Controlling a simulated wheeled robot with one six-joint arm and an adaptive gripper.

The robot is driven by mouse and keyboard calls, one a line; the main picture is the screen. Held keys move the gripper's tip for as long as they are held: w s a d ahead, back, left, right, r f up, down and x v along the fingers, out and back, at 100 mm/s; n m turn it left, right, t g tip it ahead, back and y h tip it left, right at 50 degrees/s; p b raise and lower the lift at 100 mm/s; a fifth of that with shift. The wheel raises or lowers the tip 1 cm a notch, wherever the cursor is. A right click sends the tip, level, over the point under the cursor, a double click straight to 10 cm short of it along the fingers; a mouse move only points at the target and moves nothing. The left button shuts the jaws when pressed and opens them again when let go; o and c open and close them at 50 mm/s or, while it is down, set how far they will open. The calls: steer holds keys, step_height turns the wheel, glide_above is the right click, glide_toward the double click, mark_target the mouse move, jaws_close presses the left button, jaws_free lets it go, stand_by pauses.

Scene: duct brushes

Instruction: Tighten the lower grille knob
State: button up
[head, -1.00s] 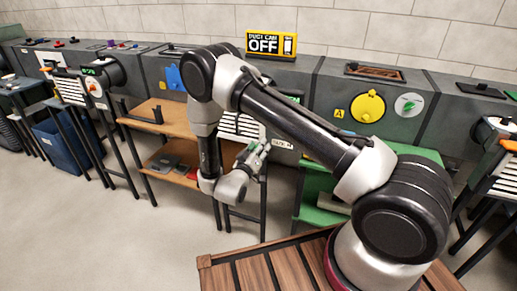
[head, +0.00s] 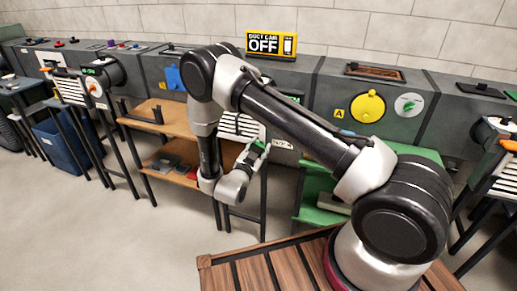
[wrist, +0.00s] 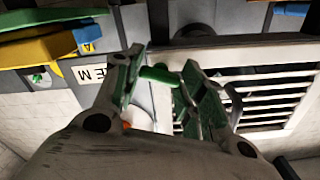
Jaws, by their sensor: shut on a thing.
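The white slatted grille (wrist: 265,95) fills the right of the wrist view, and in the head view (head: 237,127) it is partly behind my arm. A green knob (wrist: 158,75) sits beside the grille's edge in the wrist view. My gripper (wrist: 161,68) is shut on the green knob, with a green-padded finger on each side of it. In the head view my gripper (head: 257,149) is at the lower right of the grille, and the knob is too small there to make out clearly. I cannot tell how tight the knob is.
A labelled plate (head: 282,145) is just right of my gripper. A wooden shelf unit (head: 150,118) stands left, and a green shelf (head: 318,215) stands right. The duct cam sign (head: 271,44) reads OFF. Floor at the left front is clear.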

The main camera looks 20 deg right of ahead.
steer(key=m, duration=1.2)
steer(key=shift+m, duration=0.4)
stand_by(0.3)
steer(key=o, duration=1)
steer(key=shift+o, duration=0.2)
steer(key=v, duration=1.2)
